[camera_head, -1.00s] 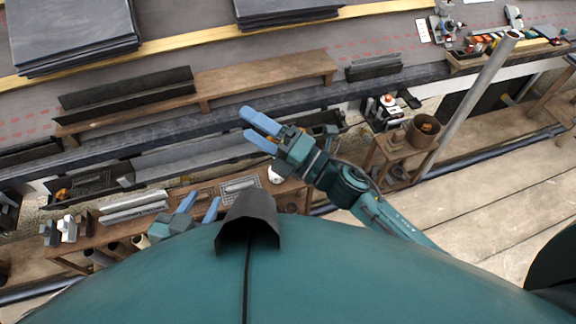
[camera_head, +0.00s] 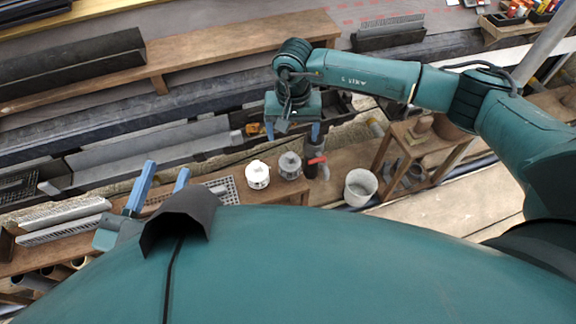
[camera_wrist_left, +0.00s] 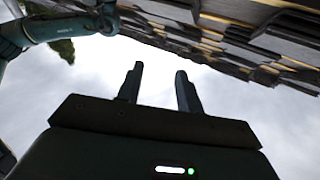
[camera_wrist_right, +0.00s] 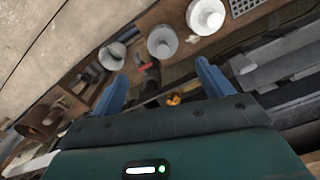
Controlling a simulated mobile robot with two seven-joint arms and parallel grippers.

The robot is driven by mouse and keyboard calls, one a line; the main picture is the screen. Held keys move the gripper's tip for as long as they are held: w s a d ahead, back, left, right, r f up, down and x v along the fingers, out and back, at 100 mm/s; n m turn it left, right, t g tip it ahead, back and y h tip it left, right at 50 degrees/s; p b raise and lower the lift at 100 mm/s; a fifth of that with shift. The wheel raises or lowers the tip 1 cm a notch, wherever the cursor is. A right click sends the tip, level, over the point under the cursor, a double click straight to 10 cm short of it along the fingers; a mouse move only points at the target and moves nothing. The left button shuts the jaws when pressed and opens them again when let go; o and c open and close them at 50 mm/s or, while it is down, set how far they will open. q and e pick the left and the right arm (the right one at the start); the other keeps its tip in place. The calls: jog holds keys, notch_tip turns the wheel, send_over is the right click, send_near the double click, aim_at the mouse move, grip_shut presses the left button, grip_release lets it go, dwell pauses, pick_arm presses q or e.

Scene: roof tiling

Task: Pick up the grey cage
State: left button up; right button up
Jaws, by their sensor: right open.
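A small round grey object with a raised top (camera_head: 290,165), possibly the grey cage, stands on the wooden bench beside a white pot (camera_head: 258,174). A grey gridded tray (camera_head: 222,190) lies to their left; I cannot tell for sure which one is the cage. My right gripper (camera_head: 292,130) points down, open and empty, above and just behind the round grey object. In the right wrist view the round grey object (camera_wrist_right: 162,42) shows beyond the fingertips. My left gripper (camera_head: 166,170) is open and empty, pointing up, also seen in the left wrist view (camera_wrist_left: 158,75).
A dark tool with a red part (camera_head: 316,162) stands close right of the round grey object. A white bucket (camera_head: 360,187) is further right, near a wooden stand (camera_head: 425,150). Grey gutter lengths (camera_head: 65,220) lie left. Dark channels run behind the bench.

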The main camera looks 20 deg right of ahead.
notch_tip(320, 180, down, 6)
jog(key=shift+r+b, duration=0.1)
jog(key=shift+b, duration=0.65)
jog(key=f, duration=0.1)
jog(key=f+b, duration=0.1)
jog(key=f, duration=0.1)
jog(key=f+b, duration=0.1)
jog(key=shift+a+f, duration=0.15)
jog(key=shift+a, duration=0.1)
jog(key=shift+w+f, duration=0.1)
jog(key=shift+f, duration=0.25)
pick_arm(q)
jog(key=shift+w+d+r+t+h, duration=0.1)
jog(key=shift+d+t+h, duration=0.2)
jog(key=shift+h, duration=0.3)
pick_arm(e)
jog(key=c, duration=1.1)
